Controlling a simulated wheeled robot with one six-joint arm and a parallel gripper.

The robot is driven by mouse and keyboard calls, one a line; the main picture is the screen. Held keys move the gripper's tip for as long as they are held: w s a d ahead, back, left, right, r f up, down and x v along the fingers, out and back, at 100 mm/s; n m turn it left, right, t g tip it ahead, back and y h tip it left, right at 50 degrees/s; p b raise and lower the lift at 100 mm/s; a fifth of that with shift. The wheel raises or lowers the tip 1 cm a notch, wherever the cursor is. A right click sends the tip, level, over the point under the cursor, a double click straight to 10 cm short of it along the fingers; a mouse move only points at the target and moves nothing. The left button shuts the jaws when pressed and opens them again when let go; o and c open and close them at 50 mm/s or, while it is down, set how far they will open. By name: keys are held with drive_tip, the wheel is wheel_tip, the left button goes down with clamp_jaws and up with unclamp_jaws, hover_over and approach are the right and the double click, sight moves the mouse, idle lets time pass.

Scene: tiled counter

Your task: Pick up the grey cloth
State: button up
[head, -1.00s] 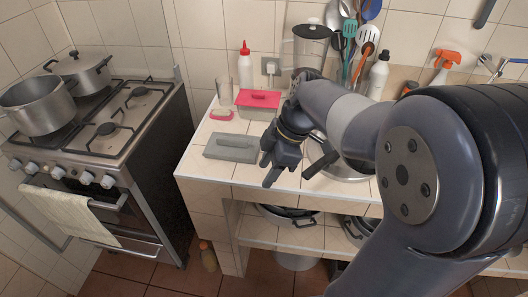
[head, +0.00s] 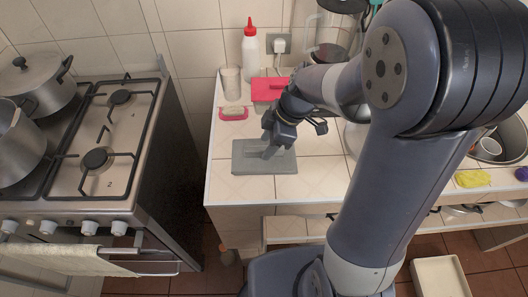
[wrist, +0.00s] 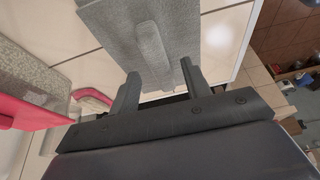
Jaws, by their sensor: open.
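The grey cloth (head: 290,165) lies flat on the tiled counter near its left front, as a grey rectangle with a raised ridge along its middle. My gripper (head: 270,147) points down over it, at about the middle of the cloth. In the wrist view the cloth (wrist: 112,22) is straight ahead, and its ridge lies in line with the gap between the fingers of my gripper (wrist: 160,80). The fingers are open and apart. I cannot tell whether they touch the cloth. The gripper hides part of the ridge in the head view.
Behind the cloth are a pink soap dish (head: 233,113), a red-lidded box (head: 268,90), a glass (head: 231,82) and a white bottle (head: 250,56). A stove (head: 95,140) stands left across a gap. A yellow cloth (head: 473,179) and the sink are at right.

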drive_tip(key=shift+x, duration=0.8)
drive_tip(key=shift+c, duration=0.3)
clamp_jaws()
wheel_tip(320, 180, up, 10)
drive_tip(key=shift+b, duration=0.35)
